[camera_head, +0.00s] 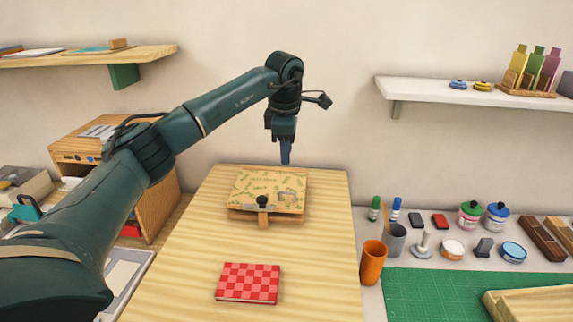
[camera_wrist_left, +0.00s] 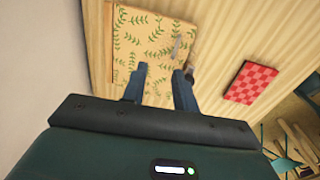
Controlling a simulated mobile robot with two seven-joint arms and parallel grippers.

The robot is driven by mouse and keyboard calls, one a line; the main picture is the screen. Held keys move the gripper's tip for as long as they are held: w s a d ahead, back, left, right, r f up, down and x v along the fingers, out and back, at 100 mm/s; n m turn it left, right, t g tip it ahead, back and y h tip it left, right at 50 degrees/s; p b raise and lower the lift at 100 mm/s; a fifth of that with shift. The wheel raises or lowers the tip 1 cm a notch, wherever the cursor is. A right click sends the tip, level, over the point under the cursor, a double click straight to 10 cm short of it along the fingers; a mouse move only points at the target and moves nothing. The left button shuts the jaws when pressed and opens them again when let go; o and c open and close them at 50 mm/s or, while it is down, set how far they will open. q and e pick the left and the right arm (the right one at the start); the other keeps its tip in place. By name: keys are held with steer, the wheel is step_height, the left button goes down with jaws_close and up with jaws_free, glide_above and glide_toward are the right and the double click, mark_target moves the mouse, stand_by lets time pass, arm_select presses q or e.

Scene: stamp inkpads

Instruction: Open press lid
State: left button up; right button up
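The press (camera_head: 250,188) lies on the wooden table, its flat lid patterned with green leaves and appearing closed. A dark knob (camera_head: 263,200) stands at its front edge, and a small grey fitting (camera_head: 287,197) sits on the lid's right part. The press also shows in the left wrist view (camera_wrist_left: 128,45), with the dark knob (camera_wrist_left: 190,73) beside one finger. My left gripper (camera_head: 285,160) points down above the far right part of the press, apart from it. In the left wrist view my left gripper (camera_wrist_left: 160,74) has its fingers apart with nothing between them. My right gripper is out of view.
A red checkered book (camera_head: 248,283) lies nearer on the table (camera_head: 180,285). An orange cup (camera_head: 373,263), a grey cup (camera_head: 395,240), inkpads and a green mat (camera_head: 430,295) are on the right. The table around the press is clear. A wall stands behind.

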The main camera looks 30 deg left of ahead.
arm_select(q)
step_height(320, 180, up, 8)
steer(key=s, duration=0.1)
steer(key=shift+d+f, duration=0.2)
steer(key=shift+d, duration=0.1)
steer(key=shift+s, duration=0.1)
